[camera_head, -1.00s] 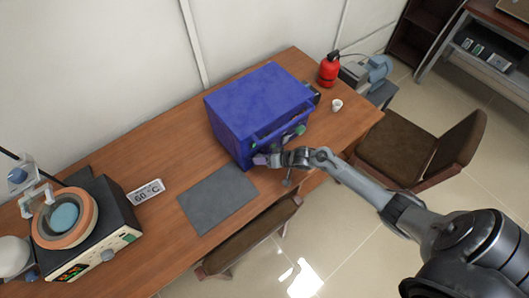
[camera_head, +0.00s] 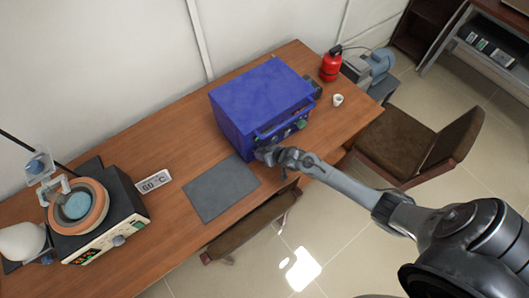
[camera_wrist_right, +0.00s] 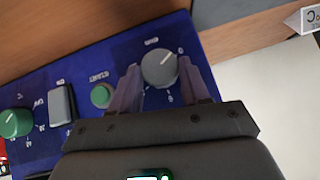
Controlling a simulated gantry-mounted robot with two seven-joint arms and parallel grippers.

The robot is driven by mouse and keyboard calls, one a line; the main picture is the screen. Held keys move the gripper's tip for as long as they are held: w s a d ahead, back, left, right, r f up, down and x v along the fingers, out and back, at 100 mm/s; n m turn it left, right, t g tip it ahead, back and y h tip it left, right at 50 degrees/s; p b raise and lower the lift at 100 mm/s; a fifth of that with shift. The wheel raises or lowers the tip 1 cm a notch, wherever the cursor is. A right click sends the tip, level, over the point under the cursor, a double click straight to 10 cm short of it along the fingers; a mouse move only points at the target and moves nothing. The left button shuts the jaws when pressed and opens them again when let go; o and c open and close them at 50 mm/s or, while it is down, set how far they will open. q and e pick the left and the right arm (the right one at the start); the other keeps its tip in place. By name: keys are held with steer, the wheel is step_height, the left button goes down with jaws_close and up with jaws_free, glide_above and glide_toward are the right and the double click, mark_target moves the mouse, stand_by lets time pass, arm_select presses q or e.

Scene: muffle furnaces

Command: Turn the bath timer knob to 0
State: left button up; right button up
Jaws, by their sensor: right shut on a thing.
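The blue box-shaped device (camera_head: 258,100) stands on the wooden table, its front panel facing the lower right. In the right wrist view its panel (camera_wrist_right: 75,85) carries a grey round knob (camera_wrist_right: 159,69) with printed marks around it. A pale line on the knob points to the upper right, towards a mark that looks like 0; the lettering is too small to read surely. My right gripper (camera_head: 264,155) is at the panel's near end. In the wrist view its fingers (camera_wrist_right: 158,78) are shut on the grey knob, one on each side. My left gripper is not in view.
A green knob (camera_wrist_right: 16,123), a grey switch (camera_wrist_right: 61,104) and a small green button (camera_wrist_right: 102,95) share the panel. A grey mat (camera_head: 220,189) lies beside the device. A white cup (camera_head: 338,100) and a red extinguisher (camera_head: 331,66) stand beyond it. A chair (camera_head: 420,150) is near the arm.

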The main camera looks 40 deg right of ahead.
steer(key=o, duration=1)
steer(key=shift+o, duration=0.3)
steer(key=p+v, duration=0.1)
steer(key=v, duration=0.9)
steer(key=shift+s+r+p, duration=0.25)
steer(key=shift+r+p, duration=0.05)
